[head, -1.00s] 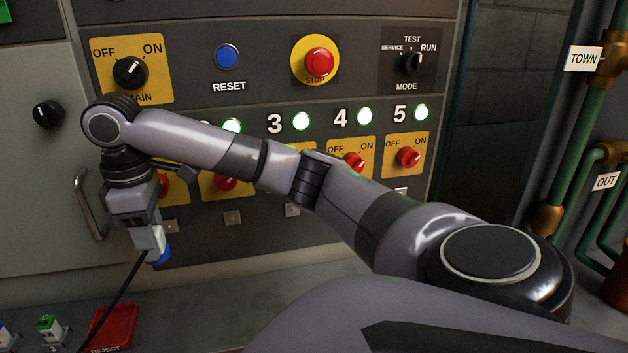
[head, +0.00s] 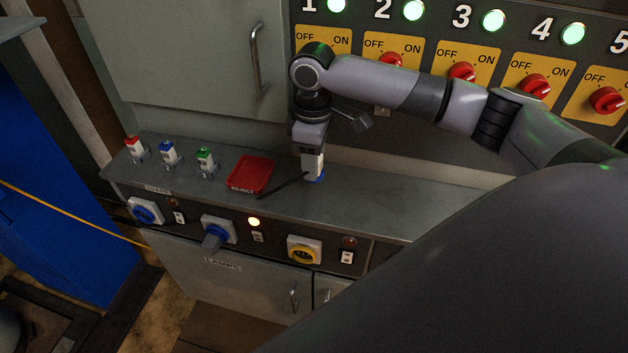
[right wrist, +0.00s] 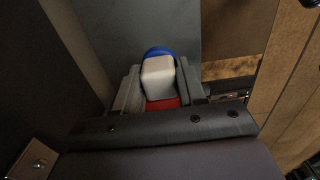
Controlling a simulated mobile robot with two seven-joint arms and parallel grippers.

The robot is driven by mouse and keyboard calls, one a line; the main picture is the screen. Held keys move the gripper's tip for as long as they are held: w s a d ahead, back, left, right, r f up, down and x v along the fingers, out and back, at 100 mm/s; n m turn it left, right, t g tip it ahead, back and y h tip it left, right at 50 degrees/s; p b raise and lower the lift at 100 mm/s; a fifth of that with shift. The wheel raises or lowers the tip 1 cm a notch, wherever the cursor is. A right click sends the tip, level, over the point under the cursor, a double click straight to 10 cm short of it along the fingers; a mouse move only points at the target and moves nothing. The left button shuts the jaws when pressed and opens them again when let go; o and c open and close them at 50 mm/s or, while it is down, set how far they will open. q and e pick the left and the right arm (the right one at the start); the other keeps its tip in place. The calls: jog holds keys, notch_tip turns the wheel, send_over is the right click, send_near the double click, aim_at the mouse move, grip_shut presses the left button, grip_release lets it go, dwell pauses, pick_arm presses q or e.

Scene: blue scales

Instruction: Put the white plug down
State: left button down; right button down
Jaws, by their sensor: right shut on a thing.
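My right gripper (head: 312,166) is shut on the plug, at the bench top just right of the red REJECT tray. I cannot tell whether the blue end touches the bench. In the right wrist view the white body (right wrist: 158,77) sits between the two fingers (right wrist: 159,84), with blue beyond it. My left gripper is not in view.
The bench top (head: 370,205) is clear to the right of the plug. The red REJECT tray (head: 268,176) lies to the left. Beyond it stand green (head: 205,160), blue (head: 168,152) and red-topped (head: 134,148) plugs in holders. The switch panel (head: 430,82) rises behind.

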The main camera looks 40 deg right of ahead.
jog(key=shift+f, duration=3.05)
jog(key=c, duration=0.6)
grip_release()
jog(key=shift+f, duration=0.1)
jog(key=shift+c, duration=0.2)
